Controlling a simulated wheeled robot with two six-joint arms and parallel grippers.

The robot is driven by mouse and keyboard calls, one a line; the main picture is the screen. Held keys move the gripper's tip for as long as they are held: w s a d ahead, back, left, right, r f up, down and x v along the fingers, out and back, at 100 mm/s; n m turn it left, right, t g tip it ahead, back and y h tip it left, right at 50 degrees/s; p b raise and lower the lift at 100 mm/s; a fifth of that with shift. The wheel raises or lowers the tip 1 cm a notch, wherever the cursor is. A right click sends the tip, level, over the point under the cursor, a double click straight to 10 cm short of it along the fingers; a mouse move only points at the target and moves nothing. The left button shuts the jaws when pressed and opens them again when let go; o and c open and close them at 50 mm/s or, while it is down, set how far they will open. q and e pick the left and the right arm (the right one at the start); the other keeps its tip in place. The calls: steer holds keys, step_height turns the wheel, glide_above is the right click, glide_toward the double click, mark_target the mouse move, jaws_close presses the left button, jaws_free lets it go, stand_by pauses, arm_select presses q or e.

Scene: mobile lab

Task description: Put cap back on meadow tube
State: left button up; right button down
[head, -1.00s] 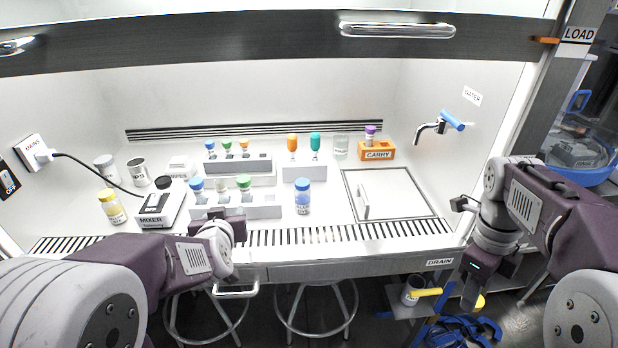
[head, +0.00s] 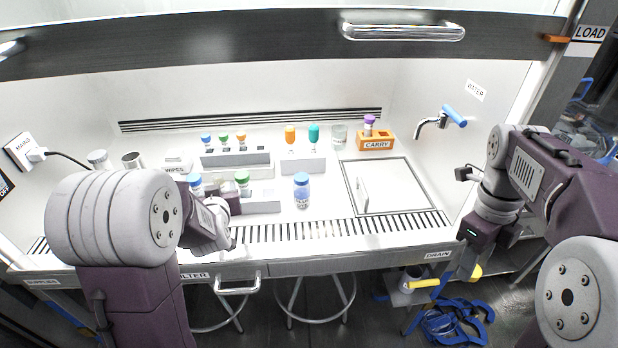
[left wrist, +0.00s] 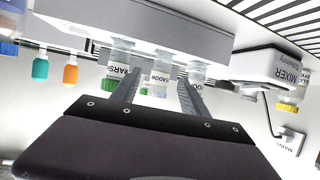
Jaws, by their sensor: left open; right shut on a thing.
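The meadow tube (left wrist: 161,72) stands uncapped in the front rack (head: 262,207), between a green-capped marsh tube (left wrist: 118,62) and a blue-capped tube (head: 195,180). My left gripper (left wrist: 159,82) is open, its two fingers on either side of the meadow tube; I cannot tell whether they touch it. In the head view my left arm hides part of the rack and the meadow tube. My right gripper (head: 471,262) is shut on a small yellow piece (head: 476,271), apparently a cap, in front of the bench at the right, below its edge.
Behind the front rack is another rack with small capped tubes (head: 240,137). A blue-capped bottle (head: 302,190) stands right of it. An orange carry block (head: 375,144) holds a purple-capped tube. The mixer (left wrist: 284,68) is near my left gripper.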

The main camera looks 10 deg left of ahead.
arm_select(q)
steer(key=shift+w+a+f, duration=0.15)
steer(key=shift+w+f, duration=0.05)
steer(key=shift+w, duration=0.1)
steer(key=x, duration=0.6)
steer(key=shift+b, duration=0.35)
jaws_close()
